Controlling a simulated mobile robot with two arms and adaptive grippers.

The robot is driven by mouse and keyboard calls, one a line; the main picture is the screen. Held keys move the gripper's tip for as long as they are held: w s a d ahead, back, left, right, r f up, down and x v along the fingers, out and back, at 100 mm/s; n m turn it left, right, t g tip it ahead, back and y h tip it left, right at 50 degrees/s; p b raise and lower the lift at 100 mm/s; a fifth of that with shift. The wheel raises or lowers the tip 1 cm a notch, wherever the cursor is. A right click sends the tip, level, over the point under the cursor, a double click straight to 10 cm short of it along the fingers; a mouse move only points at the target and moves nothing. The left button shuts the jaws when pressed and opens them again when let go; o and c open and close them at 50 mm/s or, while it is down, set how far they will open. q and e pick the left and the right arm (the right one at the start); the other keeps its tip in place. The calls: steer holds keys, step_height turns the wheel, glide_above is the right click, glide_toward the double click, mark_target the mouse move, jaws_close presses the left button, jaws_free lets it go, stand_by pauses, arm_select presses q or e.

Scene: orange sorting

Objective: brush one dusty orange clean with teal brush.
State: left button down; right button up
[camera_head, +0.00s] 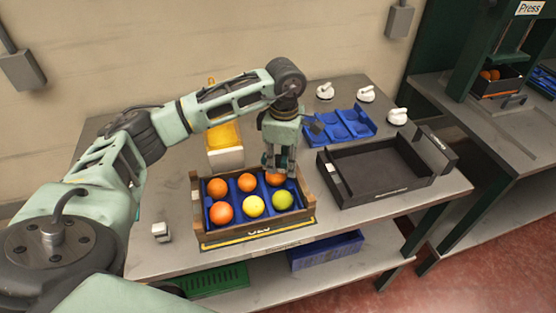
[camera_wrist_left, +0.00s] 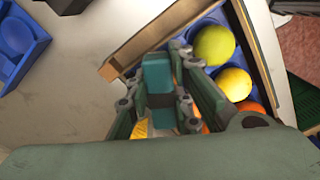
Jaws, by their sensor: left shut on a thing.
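A wooden crate (camera_head: 194,205) with a blue insert stands on the table. It holds oranges (camera_head: 217,187), a yellow fruit (camera_head: 253,206) and a green fruit (camera_head: 283,200) in two rows. My left gripper (camera_head: 279,164) points down over the back right orange (camera_head: 276,178), very close above it and partly hiding it. In the left wrist view the gripper (camera_wrist_left: 160,95) is shut on the teal brush (camera_wrist_left: 157,72). Yellow bristles seem to show below it. I cannot tell whether the brush touches the orange, nor see dust. My right gripper is not in view.
A dark open tray (camera_head: 375,170) stands right of the crate. A blue tray (camera_head: 340,126) and several white knob-like objects (camera_head: 397,116) are behind it. A yellow container (camera_head: 224,142) stands behind the crate. A small white object (camera_head: 160,231) is at the left.

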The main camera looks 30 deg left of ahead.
arm_select(q)
steer(key=shift+w+d, duration=0.1)
steer(key=shift+d, duration=0.3)
steer(key=shift+s+a+b, duration=0.15)
steer(key=shift+s+a, duration=0.1)
steer(key=shift+a, duration=0.45)
steer(key=shift+s+a+b, duration=0.15)
steer(key=shift+s+a, duration=0.05)
steer(key=shift+a, duration=0.45)
steer(key=shift+w+d, duration=0.25)
steer(key=shift+d, duration=0.45)
steer(key=shift+r+p, duration=1.95)
steer(key=shift+r, duration=1.55)
